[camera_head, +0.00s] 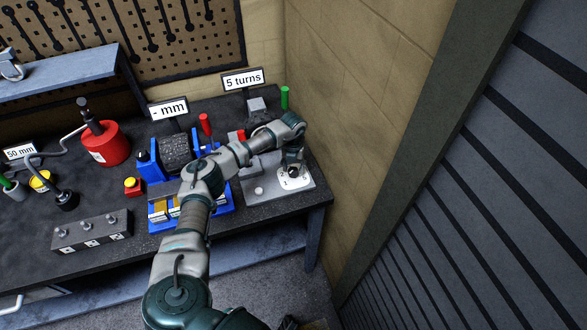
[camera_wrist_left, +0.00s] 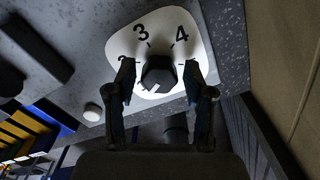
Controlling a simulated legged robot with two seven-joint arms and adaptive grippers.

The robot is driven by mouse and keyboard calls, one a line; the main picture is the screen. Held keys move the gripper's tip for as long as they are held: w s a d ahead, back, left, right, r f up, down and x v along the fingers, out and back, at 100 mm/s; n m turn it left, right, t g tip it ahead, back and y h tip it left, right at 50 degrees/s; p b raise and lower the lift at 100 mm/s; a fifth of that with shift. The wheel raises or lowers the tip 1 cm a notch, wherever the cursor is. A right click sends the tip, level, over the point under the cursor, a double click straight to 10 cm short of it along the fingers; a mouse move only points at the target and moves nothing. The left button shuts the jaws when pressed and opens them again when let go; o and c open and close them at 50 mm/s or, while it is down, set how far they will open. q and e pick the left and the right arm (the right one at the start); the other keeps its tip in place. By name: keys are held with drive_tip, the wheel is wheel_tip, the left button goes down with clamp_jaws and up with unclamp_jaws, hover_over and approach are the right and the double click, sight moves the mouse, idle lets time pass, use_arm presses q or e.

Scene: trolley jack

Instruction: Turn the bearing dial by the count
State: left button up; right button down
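The bearing dial is a white rounded plate (camera_head: 297,184) with a dark knob, at the right front of the bench. In the left wrist view the plate (camera_wrist_left: 188,22) shows the numerals 3 and 4; other marks are partly hidden by the fingers. The dark knob (camera_wrist_left: 158,73) stands at its middle. My left gripper (camera_wrist_left: 160,76) is open, one finger on each side of the knob, with gaps seen between. In the head view my left gripper (camera_head: 292,164) is over the dial, pointing down. A sign (camera_head: 243,79) reads "5 turns". My right gripper is not in view.
A grey block (camera_head: 257,105) and a green handle (camera_head: 285,97) stand behind the dial. A blue fixture (camera_head: 152,166) with a "- mm" sign (camera_head: 169,109), a red cylinder (camera_head: 104,143) and a grey switch box (camera_head: 91,232) stand left. A wall (camera_head: 350,110) rises close on the right.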

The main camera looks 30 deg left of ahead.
sight(293, 168)
use_arm(q)
drive_tip(key=shift+f, duration=0.25)
drive_tip(key=shift+s, duration=0.1)
wheel_tip(293, 168, up, 12)
idle(0.4)
drive_tip(key=shift+a+f, duration=0.1)
drive_tip(key=shift+f, duration=0.05)
